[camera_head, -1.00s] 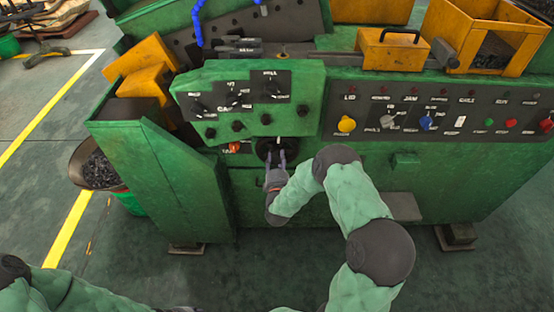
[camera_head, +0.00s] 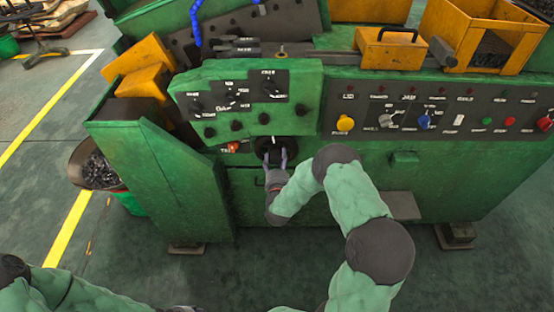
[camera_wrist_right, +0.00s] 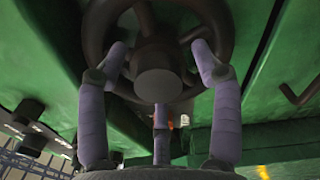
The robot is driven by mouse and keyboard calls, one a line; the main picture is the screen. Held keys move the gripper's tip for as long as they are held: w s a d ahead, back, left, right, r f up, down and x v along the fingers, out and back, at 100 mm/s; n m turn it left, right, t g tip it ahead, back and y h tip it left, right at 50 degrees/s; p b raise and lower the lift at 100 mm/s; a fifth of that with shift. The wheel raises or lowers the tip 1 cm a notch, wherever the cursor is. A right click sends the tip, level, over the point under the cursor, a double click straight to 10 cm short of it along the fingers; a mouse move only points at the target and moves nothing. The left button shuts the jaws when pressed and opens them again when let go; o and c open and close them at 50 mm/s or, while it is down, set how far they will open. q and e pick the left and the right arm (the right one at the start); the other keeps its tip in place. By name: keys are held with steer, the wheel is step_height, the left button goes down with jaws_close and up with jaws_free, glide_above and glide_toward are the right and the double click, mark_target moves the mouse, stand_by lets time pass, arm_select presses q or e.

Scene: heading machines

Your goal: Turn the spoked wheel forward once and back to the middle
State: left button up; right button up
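The spoked wheel (camera_head: 276,144) is a small dark handwheel low on the green machine's front, below the knob panel. In the right wrist view its round hub (camera_wrist_right: 158,84), spokes and thick rim fill the upper middle. My right gripper (camera_head: 275,156) is at the wheel from below. In the right wrist view my right gripper (camera_wrist_right: 160,62) has its fingers spread on both sides of the hub, overlapping the rim, with a third finger below. The fingers look apart from the hub; whether they touch the rim, I cannot tell. My left gripper is out of view.
The knob panel (camera_head: 240,95) is just above the wheel, with an orange-red knob (camera_head: 233,147) to its left. A button panel (camera_head: 440,112) lies to the right. A green side guard (camera_head: 165,180) stands at left, beside a bin of dark parts (camera_head: 98,170). Floor in front is clear.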

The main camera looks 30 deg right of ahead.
steer(key=shift+a+r, duration=0.1)
steer(key=shift+a, duration=0.1)
steer(key=v, duration=1.1)
steer(key=shift+s, duration=0.4)
steer(key=shift+a, duration=0.1)
steer(key=w+d+m+b, duration=0.1)
steer(key=w+m, duration=0.2)
steer(key=m, duration=0.1)
steer(key=w+d+m+b, duration=0.2)
steer(key=w+m, duration=0.1)
steer(key=m, duration=0.2)
steer(key=w+d+m+b, duration=0.1)
steer(key=w+d+m, duration=0.1)
steer(key=w+m, duration=0.2)
steer(key=shift+d+m, duration=0.1)
steer(key=shift+m, duration=0.3)
steer(key=shift+w+d+r+b, duration=0.1)
steer(key=shift+w+d+b, duration=0.25)
steer(key=shift+w, duration=0.15)
